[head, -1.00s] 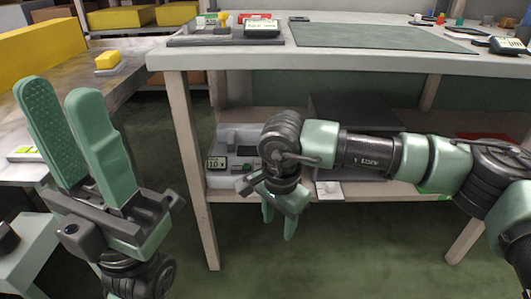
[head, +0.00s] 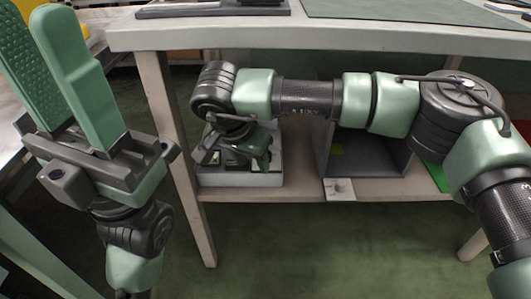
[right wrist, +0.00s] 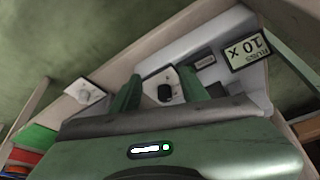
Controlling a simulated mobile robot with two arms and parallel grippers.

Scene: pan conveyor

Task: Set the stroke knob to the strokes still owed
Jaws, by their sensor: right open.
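The dark stroke knob (right wrist: 165,92) sits on a pale plate on the front of a white unit (right wrist: 213,45), between my right gripper's fingers in the right wrist view. My right gripper (right wrist: 160,80) is open, with a finger on each side of the knob; I cannot tell if either touches it. A display (right wrist: 248,50) beside the knob reads "10 X" with a smaller line. In the head view the unit (head: 238,180) stands on the lower shelf, and the right gripper (head: 247,158) hides its knob. My left gripper (head: 32,22) is open and empty at the left.
A small white plate with a pale knob (head: 339,188) is on the shelf edge, also in the right wrist view (right wrist: 86,92). A grey open box (head: 372,150) stands behind it. The tabletop (head: 330,38) is above my right arm. Table legs flank the shelf.

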